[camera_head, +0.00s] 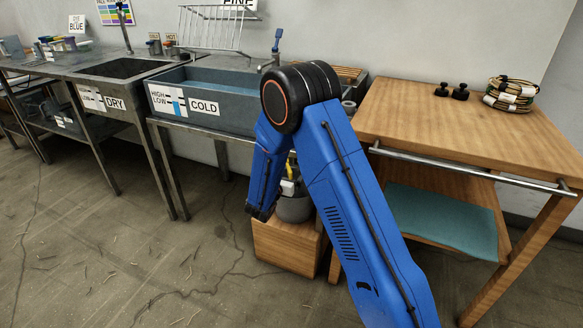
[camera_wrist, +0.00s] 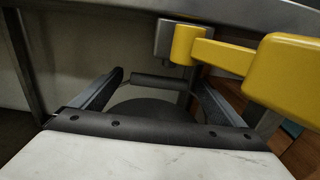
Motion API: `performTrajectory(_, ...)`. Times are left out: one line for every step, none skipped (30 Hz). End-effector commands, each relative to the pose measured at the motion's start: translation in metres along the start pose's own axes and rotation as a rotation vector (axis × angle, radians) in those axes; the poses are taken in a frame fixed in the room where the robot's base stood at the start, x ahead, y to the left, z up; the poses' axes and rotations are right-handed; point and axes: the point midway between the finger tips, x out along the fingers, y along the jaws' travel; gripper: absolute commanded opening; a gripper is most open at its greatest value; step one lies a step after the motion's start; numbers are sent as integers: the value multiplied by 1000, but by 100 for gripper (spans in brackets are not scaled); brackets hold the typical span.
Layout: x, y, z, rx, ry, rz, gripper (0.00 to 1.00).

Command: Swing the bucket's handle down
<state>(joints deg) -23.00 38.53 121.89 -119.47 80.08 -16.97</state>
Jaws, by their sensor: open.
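The grey bucket (camera_head: 295,209) stands on a low wooden box under the right end of the cold sink, partly behind my blue arm. In the wrist view my gripper (camera_wrist: 157,80) is open, its two dark fingers spread apart. A short dark bar (camera_wrist: 155,82), which looks like the handle's grip, lies across the gap between the fingertips. I cannot tell whether it touches them. A dark rounded shape (camera_wrist: 150,107) below the bar looks like the bucket. My arm hides most of the handle in the head view.
A yellow lever-like part (camera_wrist: 285,75) is close on the right in the wrist view, with a grey metal block behind it. The cold sink (camera_head: 206,101) stands behind the bucket. The wooden box (camera_head: 288,244) supports the bucket. A wooden table (camera_head: 440,120) is at right.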

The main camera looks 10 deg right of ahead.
Motion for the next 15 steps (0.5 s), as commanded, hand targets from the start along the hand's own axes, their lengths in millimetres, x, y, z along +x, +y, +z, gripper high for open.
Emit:
performTrajectory(3,0,0,0,0,-1,94)
performTrajectory(4,0,0,0,0,0,94)
performTrajectory(5,0,0,0,0,0,94)
performTrajectory(6,0,0,0,0,0,94)
performTrajectory(6,0,0,0,0,1,94)
performTrajectory(6,0,0,0,0,1,94)
performTrajectory(7,0,0,0,0,1,94)
performTrajectory(6,0,0,0,0,1,94)
performTrajectory(6,0,0,0,0,1,94)
performTrajectory(6,0,0,0,0,1,94)
performTrajectory(6,0,0,0,0,1,94)
performTrajectory(6,0,0,0,0,1,91)
performTrajectory(6,0,0,0,0,1,84)
performTrajectory(6,0,0,0,0,1,77)
performTrajectory(6,0,0,0,0,1,67)
